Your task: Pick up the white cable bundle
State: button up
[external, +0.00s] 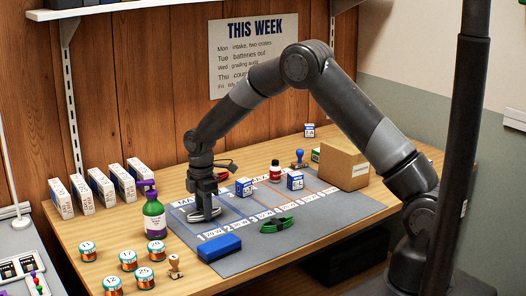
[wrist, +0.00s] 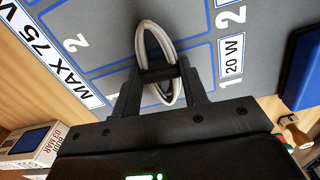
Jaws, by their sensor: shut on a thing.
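The white cable bundle (wrist: 148,38) is an oval loop of white cord. In the wrist view it passes between the fingers of my gripper (wrist: 157,76), which are shut on it. In the external view my gripper (external: 204,203) points down at the left part of the grey mat, with the white cable bundle (external: 205,215) at its tips, low at the mat. I cannot tell whether the bundle still touches the mat. Part of the loop is hidden behind the fingers.
The grey mat (external: 330,221) has blue outlined fields and wattage labels. A purple-topped green bottle (external: 154,217) stands left of my gripper.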

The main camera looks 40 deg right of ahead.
jog(key=shift+c, duration=0.6)
jog(key=shift+r, duration=0.1)
